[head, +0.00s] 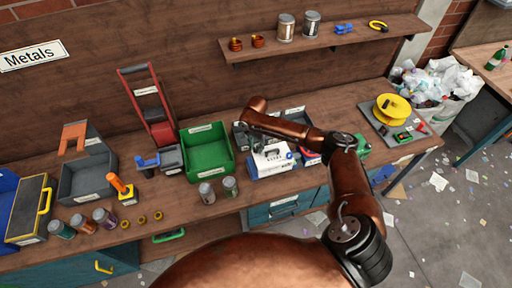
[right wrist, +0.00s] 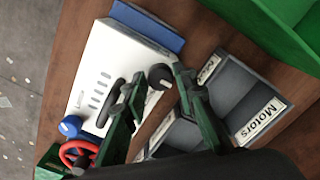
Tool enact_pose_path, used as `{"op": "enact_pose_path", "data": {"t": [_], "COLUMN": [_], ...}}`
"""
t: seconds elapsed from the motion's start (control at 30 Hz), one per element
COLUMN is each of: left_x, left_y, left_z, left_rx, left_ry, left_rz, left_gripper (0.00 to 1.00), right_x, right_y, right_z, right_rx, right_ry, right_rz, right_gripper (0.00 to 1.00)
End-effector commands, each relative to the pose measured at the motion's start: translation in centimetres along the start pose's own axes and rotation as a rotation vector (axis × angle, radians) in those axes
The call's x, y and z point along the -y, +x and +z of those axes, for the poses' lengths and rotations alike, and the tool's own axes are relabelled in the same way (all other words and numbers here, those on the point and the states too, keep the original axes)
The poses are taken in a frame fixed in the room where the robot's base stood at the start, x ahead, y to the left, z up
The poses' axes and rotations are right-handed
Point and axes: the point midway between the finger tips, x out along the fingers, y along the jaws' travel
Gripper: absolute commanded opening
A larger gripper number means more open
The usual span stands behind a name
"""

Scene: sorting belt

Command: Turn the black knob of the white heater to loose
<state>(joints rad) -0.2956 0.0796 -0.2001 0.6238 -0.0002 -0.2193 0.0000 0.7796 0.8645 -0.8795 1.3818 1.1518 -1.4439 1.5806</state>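The white heater (right wrist: 98,62) lies on the workbench, with rows of vent slots and a dark curved handle on its face. Its black knob (right wrist: 160,76) shows at its right edge in the right wrist view. My right gripper (right wrist: 158,82) is open, its two dark green fingers on either side of the knob; I cannot tell whether they touch it. In the head view the heater (head: 270,161) is below my right forearm, its knob not clear there. My left gripper is not in view.
A blue knob (right wrist: 70,125) and a red ring handle (right wrist: 78,152) are close to the heater's lower left. A grey Motors bin (right wrist: 240,100) is right of the gripper. A green bin (head: 207,152) stands left of the heater, with two cans in front.

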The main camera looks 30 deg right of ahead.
Motion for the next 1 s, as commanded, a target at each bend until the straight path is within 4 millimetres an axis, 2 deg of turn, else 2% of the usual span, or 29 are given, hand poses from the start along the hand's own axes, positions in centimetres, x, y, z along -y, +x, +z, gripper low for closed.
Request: {"op": "enact_pose_path", "data": {"t": [0.13, 0.33, 0.67, 1.0], "left_x": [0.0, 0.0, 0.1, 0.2], "left_y": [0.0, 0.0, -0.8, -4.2], "left_z": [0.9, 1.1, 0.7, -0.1], "left_rx": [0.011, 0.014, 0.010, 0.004], "left_ry": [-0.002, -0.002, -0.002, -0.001], "left_rz": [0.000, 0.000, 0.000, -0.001], "left_gripper": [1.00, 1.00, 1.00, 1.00], "right_x": [0.0, 0.0, -0.1, -0.1], "right_y": [0.0, 0.0, -0.1, -0.4], "right_z": [0.0, 0.0, 0.0, 0.1], "right_rx": [0.000, 0.000, 0.001, 0.003], "right_ry": [0.000, 0.000, -0.035, -0.250], "right_rz": [0.000, 0.000, 0.001, 0.002], "right_gripper": [0.14, 0.00, 0.00, 0.00]}}
